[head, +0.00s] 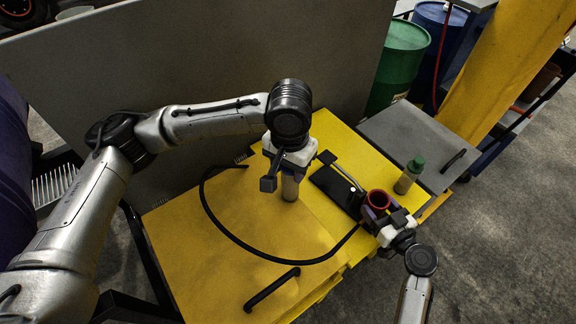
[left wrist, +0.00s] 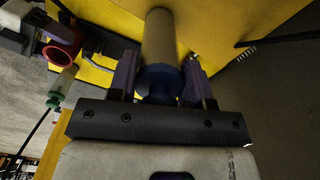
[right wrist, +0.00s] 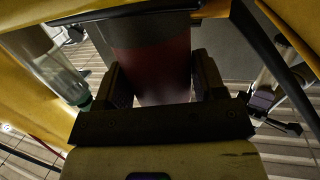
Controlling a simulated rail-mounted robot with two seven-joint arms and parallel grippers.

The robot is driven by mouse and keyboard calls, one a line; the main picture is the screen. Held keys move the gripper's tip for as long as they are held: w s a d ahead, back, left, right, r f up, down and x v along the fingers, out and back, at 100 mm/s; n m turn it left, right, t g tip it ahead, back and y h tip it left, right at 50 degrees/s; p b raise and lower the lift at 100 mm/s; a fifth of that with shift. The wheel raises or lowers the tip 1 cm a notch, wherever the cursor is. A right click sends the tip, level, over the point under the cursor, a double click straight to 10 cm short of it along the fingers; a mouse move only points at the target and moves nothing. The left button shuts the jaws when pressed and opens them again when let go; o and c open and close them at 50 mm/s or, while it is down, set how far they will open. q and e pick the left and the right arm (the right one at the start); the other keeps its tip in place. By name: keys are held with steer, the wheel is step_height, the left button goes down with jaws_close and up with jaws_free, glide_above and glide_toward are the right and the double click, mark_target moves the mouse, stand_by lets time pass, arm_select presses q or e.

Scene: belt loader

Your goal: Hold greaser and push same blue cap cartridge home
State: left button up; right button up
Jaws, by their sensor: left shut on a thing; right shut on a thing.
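The cartridge (head: 290,188) is a pale grey cylinder, held upright below my left gripper (head: 295,168). In the left wrist view its blue cap (left wrist: 158,82) sits between the jaws, and the pale body (left wrist: 158,35) extends away from them. My right gripper (head: 385,210) is shut on the greaser (head: 377,197), a red barrel with its round open mouth facing up. In the right wrist view the red barrel (right wrist: 152,60) fills the space between the jaws. The cartridge is apart from the greaser, to its left in the head view. The greaser's lower part is hidden.
A green-capped clear cartridge (head: 409,177) stands right of the greaser. A dark flat tray (head: 335,187) lies between the grippers. A black hose (head: 240,238) curves over the yellow top (head: 180,225). A black handle (head: 271,289) is at the front, a grey panel (head: 200,60) behind.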

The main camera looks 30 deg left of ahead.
arm_select(q)
steer(key=w+d+r, duration=0.2)
steer(key=w+d, duration=0.3)
steer(key=d, duration=0.5)
steer(key=w+d+r, duration=0.3)
steer(key=w+d, duration=0.3)
steer(key=d, duration=0.3)
steer(key=shift+w+d+r+m, duration=0.2)
steer(key=shift+d+r+m, duration=0.15)
steer(key=shift+d+m, duration=0.05)
steer(key=shift+f, duration=0.1)
steer(key=shift+f, duration=2.85)
step_height(320, 180, down, 9)
steer(key=shift+r, duration=0.2)
stand_by(1.4)
steer(key=o, duration=1.2)
